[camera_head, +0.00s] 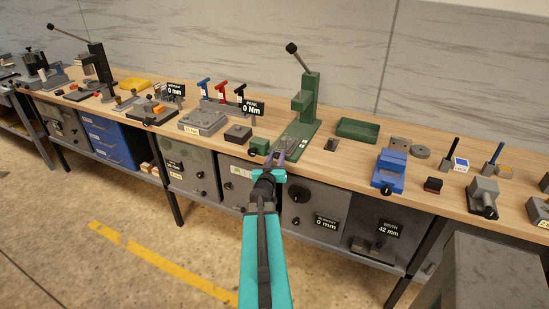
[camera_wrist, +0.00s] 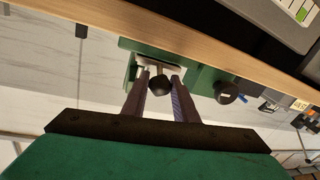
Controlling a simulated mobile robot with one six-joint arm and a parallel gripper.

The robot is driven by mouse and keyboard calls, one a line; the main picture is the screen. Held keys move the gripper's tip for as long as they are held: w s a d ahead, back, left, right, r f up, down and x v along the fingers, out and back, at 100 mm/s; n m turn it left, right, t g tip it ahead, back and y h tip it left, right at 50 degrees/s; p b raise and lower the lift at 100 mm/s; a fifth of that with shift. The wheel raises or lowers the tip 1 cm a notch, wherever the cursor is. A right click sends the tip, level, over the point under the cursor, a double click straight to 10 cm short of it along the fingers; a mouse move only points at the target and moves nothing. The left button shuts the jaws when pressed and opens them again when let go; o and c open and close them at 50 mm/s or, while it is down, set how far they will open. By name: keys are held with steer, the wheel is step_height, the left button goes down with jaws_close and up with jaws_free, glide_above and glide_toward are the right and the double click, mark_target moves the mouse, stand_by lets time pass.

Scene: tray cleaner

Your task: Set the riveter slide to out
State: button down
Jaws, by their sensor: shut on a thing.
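The green riveter (camera_head: 310,98) stands upright on the bench, with its lever raised to the upper left and ending in a dark ball. My gripper (camera_head: 277,158) reaches the front of its base at the bench edge. In the wrist view, my gripper (camera_wrist: 162,84) has its two fingers on either side of a black knob (camera_wrist: 159,86), shut on it. The knob sits in front of a pale slide part (camera_wrist: 150,61) in the green base (camera_wrist: 198,78). The fingers hide part of the slide, and its exact position is hard to tell.
Another black knob (camera_wrist: 226,92) is close on the right in the wrist view. A green tray (camera_head: 358,130) and a blue device (camera_head: 388,172) stand to the right. Grey cabinets (camera_head: 303,205) are below.

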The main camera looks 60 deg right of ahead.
steer(key=c, duration=1.4)
jaws_free()
steer(key=shift+s+a, duration=0.15)
steer(key=shift+s, duration=0.05)
steer(key=shift+c, duration=0.2)
steer(key=shift+w, duration=0.1)
steer(key=shift+a, duration=0.15)
